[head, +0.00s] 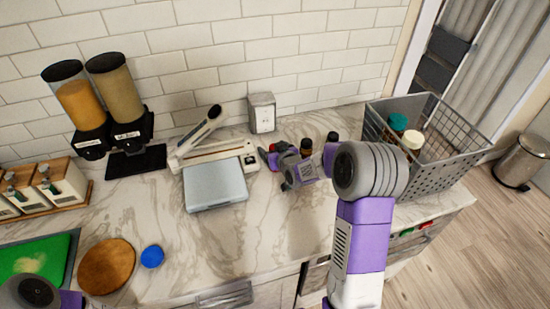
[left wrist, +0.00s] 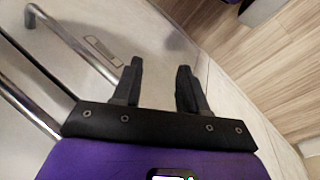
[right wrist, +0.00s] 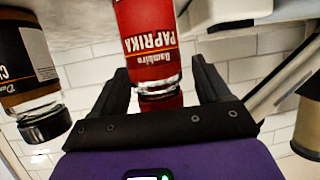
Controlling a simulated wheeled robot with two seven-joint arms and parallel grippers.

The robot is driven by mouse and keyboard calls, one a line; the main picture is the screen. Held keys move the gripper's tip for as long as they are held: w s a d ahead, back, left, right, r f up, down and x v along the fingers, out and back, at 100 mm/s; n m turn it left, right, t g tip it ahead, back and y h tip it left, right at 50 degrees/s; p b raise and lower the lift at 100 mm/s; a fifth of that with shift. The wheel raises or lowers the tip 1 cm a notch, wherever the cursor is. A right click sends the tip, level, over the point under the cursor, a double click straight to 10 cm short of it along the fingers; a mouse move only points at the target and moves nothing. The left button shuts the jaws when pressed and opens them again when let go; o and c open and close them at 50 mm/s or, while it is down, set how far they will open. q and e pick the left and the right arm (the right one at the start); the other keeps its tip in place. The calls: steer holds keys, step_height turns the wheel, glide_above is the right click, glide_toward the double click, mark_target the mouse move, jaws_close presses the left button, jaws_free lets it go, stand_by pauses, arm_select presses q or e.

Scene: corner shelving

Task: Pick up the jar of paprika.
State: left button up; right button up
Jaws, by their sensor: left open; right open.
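The paprika jar (right wrist: 150,45) has a red label reading PAPRIKA, upside down in the right wrist view. My right gripper (right wrist: 165,75) is open, with one finger on each side of the jar's near end. I cannot tell whether the fingers touch it. In the head view, my right gripper (head: 284,160) is low over the counter, and a small red patch shows by its fingers; my arm hides much there. My left gripper (left wrist: 160,68) is open and empty in front of cabinet doors with bar handles.
A dark-capped jar (right wrist: 30,75) stands beside the paprika. Dark-capped jars (head: 306,146) also show behind my right gripper. A silver scale (head: 215,184) is to its left, a grey wire basket (head: 440,178) to its right.

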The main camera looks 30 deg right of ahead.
steer(key=c, duration=1.1)
